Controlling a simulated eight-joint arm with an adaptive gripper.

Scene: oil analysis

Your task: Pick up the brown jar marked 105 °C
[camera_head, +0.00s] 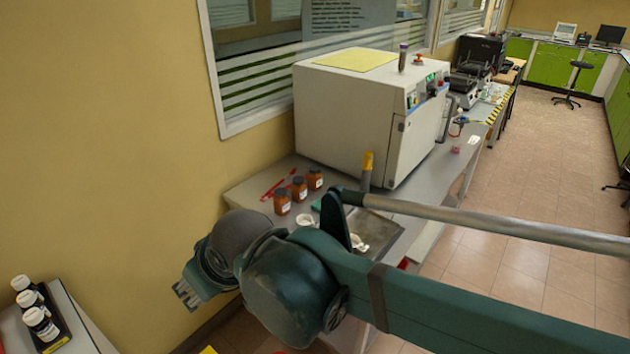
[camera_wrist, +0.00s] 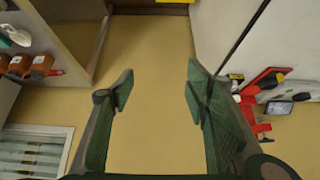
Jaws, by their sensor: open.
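Three brown jars with dark lids stand in a row on the grey bench in the head view: a front one (camera_head: 282,203), a middle one (camera_head: 299,191) and a back one (camera_head: 315,180). Their white labels are too small to read, so I cannot tell which is marked 105 °C. In the wrist view, brown jars (camera_wrist: 41,66) show at the upper left, well outside the fingers. My gripper (camera_head: 184,293) hangs in front of the wall, left of the bench and apart from the jars. In the wrist view my gripper (camera_wrist: 158,93) is open and empty.
A large white machine (camera_head: 345,120) stands behind the jars. Red pens (camera_head: 278,184), a white dish (camera_head: 305,220) and a grey tray (camera_head: 388,230) lie near them. The yellow wall (camera_head: 110,140) is close to my gripper.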

